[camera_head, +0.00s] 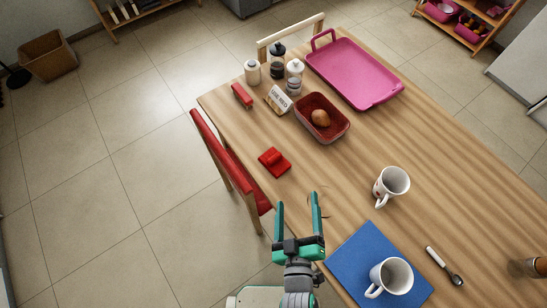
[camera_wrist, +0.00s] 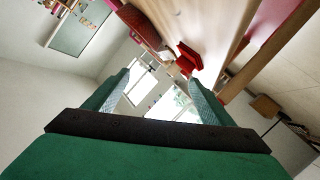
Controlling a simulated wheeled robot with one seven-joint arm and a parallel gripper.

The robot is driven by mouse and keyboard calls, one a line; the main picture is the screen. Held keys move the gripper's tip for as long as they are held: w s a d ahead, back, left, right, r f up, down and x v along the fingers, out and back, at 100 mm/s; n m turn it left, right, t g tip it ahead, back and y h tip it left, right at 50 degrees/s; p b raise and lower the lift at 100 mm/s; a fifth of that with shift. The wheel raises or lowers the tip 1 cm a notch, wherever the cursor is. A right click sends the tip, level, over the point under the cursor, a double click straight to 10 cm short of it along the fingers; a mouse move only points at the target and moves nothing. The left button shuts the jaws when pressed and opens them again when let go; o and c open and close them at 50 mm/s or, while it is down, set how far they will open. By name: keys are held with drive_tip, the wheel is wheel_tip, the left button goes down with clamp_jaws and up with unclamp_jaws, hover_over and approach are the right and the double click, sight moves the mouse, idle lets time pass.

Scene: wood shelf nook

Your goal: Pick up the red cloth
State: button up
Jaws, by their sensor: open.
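The red cloth (camera_head: 275,162) lies folded in a small heap on the wooden table, close to its left edge. A red shape in the wrist view (camera_wrist: 188,58), beyond my fingertips, looks like the same cloth. My gripper (camera_head: 297,203) is open and empty, with teal fingers spread apart. In the head view it appears below and slightly right of the cloth, clear of it. Both fingers also show in the wrist view (camera_wrist: 160,82) with nothing between them.
A red chair (camera_head: 228,160) stands against the table's left edge, near the cloth. A red dish (camera_head: 339,131) with a brown item, a small red object (camera_head: 242,95), jars and a pink tray (camera_head: 335,67) are farther back. Two mugs and a blue mat (camera_head: 352,262) are right.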

drive_tip(key=w+d+r+g+h, duration=0.3)
drive_tip(key=w+d+r+h, duration=0.3)
drive_tip(key=w+d+r, duration=0.45)
drive_tip(key=w+d+r+g+h, duration=0.3)
drive_tip(key=w+d+r+h, duration=0.45)
drive_tip(key=w+d, duration=0.5)
drive_tip(key=n+g+y, duration=0.2)
drive_tip(key=g+y, duration=0.8)
drive_tip(key=y, duration=0.4)
approach(274, 157)
drive_tip(key=shift+s, duration=0.1)
wheel_tip(274, 157, down, 10)
drive_tip(key=shift+d+f, duration=0.1)
